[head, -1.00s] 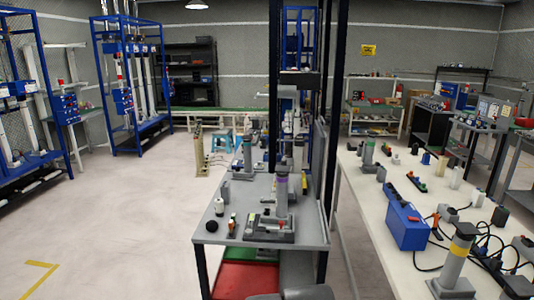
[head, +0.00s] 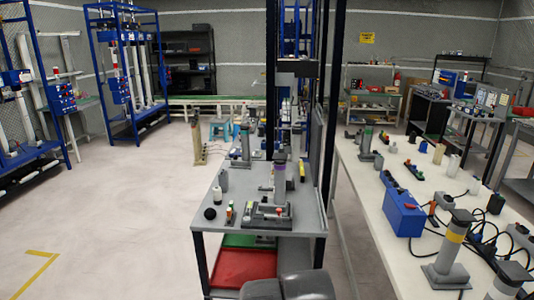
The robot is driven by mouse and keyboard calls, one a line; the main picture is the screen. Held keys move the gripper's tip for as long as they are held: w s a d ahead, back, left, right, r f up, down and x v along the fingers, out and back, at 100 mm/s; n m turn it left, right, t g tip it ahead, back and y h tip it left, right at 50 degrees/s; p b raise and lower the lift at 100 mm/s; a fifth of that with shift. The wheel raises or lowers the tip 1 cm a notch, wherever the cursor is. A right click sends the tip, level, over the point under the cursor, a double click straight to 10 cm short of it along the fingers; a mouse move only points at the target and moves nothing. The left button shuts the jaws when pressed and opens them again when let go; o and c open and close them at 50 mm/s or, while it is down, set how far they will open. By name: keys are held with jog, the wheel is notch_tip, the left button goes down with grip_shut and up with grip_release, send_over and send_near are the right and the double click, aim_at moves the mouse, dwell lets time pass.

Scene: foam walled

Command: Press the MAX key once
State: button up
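I cannot make out a MAX key in the head view; no key label is legible at this distance. A grey test device (head: 265,213) lies on the front of the grey workbench (head: 225,223). A blue box (head: 402,212) with cables stands on the long white table (head: 375,240) at the right. A control panel with red buttons (head: 62,97) hangs on the blue rack at the far left. My gripper is not in view; rounded dark grey parts at the bottom centre look like my arm.
The white table holds grey cylinders with bands (head: 455,240) and loose cables. The pale floor (head: 110,200) at left is open, with a yellow corner mark (head: 40,260).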

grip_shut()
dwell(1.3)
